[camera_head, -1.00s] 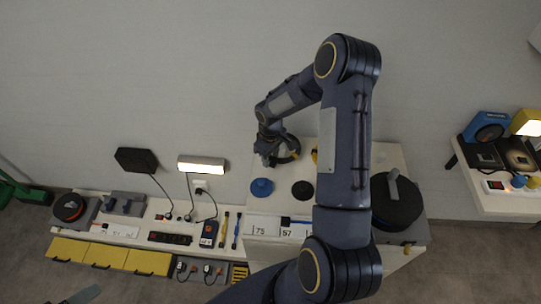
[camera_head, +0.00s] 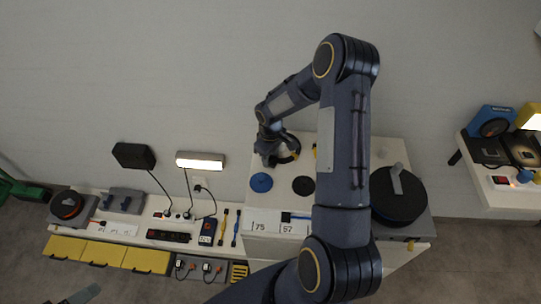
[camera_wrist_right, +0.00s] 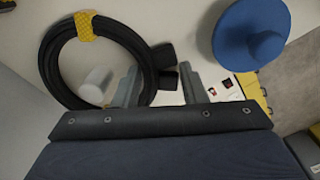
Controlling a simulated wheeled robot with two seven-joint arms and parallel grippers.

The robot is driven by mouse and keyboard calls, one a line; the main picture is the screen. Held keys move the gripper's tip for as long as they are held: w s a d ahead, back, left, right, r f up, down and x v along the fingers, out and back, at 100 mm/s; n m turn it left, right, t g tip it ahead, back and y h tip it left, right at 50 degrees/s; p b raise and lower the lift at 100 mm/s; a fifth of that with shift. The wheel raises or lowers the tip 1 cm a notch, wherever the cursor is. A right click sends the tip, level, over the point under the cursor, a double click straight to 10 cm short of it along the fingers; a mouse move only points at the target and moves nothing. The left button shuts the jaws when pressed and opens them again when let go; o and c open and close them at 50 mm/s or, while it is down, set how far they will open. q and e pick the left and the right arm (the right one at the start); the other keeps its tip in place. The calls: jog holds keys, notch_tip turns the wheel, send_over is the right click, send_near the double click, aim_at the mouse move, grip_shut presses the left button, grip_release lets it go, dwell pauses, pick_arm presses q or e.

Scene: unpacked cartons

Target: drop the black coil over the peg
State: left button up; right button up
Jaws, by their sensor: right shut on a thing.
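The black coil (camera_wrist_right: 60,83) is a ring of cable with a yellow band; in the head view (camera_head: 293,147) it is small and partly covered. My right gripper (camera_wrist_right: 160,85) is shut on the coil's near side, which passes between its fingers. A short white peg (camera_wrist_right: 97,84) shows inside the ring's opening in the wrist view. I cannot tell whether the coil is above the peg's top or down around it. In the head view my right gripper (camera_head: 268,155) is at the back left of the white bench. A grey piece at the lower left edge may be my left gripper (camera_head: 80,296).
A blue disc (camera_head: 261,182) and a black disc (camera_head: 303,185) lie on the white bench (camera_head: 256,212) near the coil. A large black reel (camera_head: 397,203) stands at its right. A lower shelf at left (camera_head: 130,228) holds tools. My right arm hides the bench's middle.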

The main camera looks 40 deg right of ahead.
jog(key=o, duration=1.2)
jog(key=shift+c, duration=0.2)
notch_tip(320, 180, up, 8)
jog(key=shift+f+b, duration=0.15)
jog(key=shift+b, duration=0.2)
